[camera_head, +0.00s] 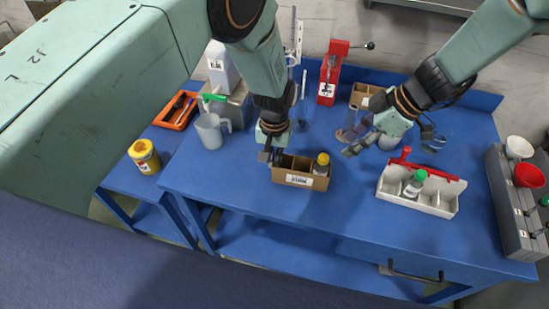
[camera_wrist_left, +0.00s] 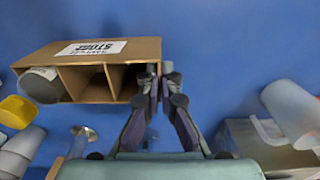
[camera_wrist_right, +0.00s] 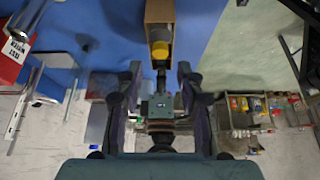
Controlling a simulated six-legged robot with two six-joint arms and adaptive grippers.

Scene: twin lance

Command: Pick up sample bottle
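A cardboard box (camera_head: 299,180) with a white label stands near the table's front edge. A bottle with a yellow cap (camera_head: 322,159) stands in its right-end compartment; the box (camera_wrist_left: 100,48) and bottle (camera_wrist_left: 40,84) also show in the left wrist view. My left gripper (camera_head: 268,155) is at the box's left end, its fingertips (camera_wrist_left: 163,75) closed together around the end wall. My right gripper (camera_head: 352,143) is open and empty, above the table right of the box; the yellow cap (camera_wrist_right: 159,50) shows beyond its fingers (camera_wrist_right: 158,75). A green-capped bottle (camera_head: 415,183) lies tilted in a white tray (camera_head: 437,204).
A red press (camera_head: 330,75) stands at the back. A grey rack (camera_head: 507,205) with funnels stands at the far right. The table front between box and white tray is clear.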

